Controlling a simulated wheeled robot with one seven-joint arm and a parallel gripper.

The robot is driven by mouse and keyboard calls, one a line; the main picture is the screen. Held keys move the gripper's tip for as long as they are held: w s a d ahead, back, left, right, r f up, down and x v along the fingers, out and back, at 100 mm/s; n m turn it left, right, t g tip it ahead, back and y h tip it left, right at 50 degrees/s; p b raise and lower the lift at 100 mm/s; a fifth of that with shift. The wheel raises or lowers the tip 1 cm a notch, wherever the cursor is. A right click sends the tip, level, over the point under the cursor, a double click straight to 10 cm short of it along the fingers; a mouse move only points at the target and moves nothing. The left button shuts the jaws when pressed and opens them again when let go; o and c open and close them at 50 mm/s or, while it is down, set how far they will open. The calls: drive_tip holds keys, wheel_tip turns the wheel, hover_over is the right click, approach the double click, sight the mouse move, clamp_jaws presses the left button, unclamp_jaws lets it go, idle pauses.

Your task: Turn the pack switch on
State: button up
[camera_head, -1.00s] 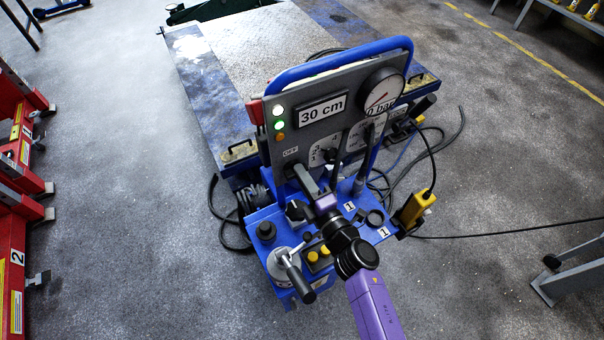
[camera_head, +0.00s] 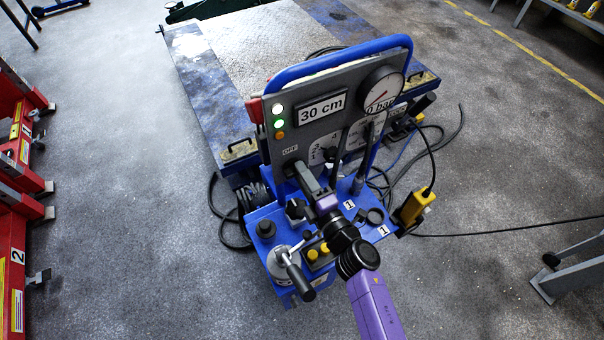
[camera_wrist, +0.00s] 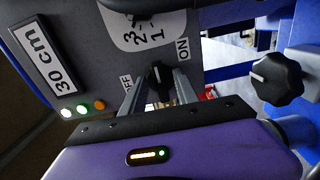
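The pack switch is a black knob (camera_wrist: 158,80) with a pale pointer mark, on the grey panel. In the wrist view it stands between an "OFF" label (camera_wrist: 127,83) and an "ON" label (camera_wrist: 183,49); its mark points up in the picture. My gripper (camera_wrist: 160,82) reaches the panel with one grey finger close on each side of the knob and appears shut on it. Finger contact is partly hidden. In the head view my gripper (camera_head: 300,172) covers most of the switch, below the "OFF" label.
The panel carries a "30 cm" display (camera_head: 321,109), a pressure gauge (camera_head: 382,91) and lit lamps (camera_head: 279,122). Upright levers (camera_head: 362,165) stand close right of my gripper. Another black knob (camera_wrist: 275,79), a cranked handle (camera_head: 298,280) and a yellow pendant (camera_head: 415,207) are nearby.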

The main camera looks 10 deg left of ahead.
drive_tip(key=v, duration=0.7)
drive_tip(key=shift+d+p, duration=0.15)
drive_tip(key=shift+p, duration=0.3)
drive_tip(key=shift+s, duration=0.15)
